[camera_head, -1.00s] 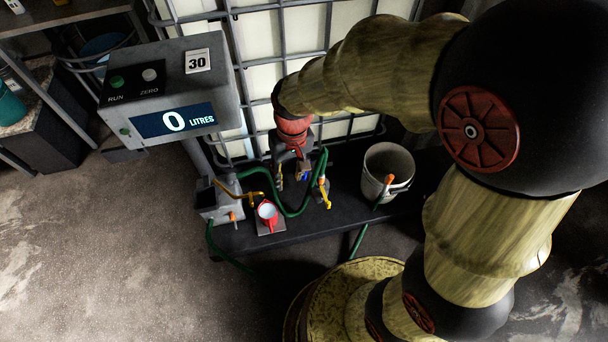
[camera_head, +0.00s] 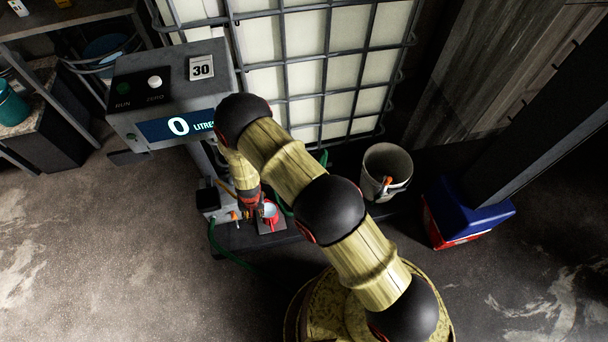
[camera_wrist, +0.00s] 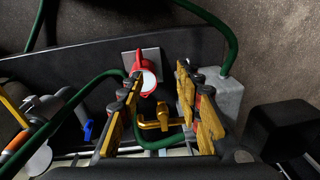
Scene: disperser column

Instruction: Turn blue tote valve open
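The small blue valve handle (camera_wrist: 87,130) shows at the left in the wrist view, beside a grey fitting (camera_wrist: 45,108). In the head view my arm hides it. My gripper (camera_wrist: 160,74) is open and empty, with its two fingers apart. The blue handle lies to the left of the left finger, outside the gap.
A grey box (camera_wrist: 215,98) stands to the right in the wrist view. A green hose (camera_wrist: 82,94) loops past the left finger. The caged white tote (camera_head: 300,65) stands behind. A bucket (camera_head: 388,168) stands at the right. The display console (camera_head: 165,90) stands at the left.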

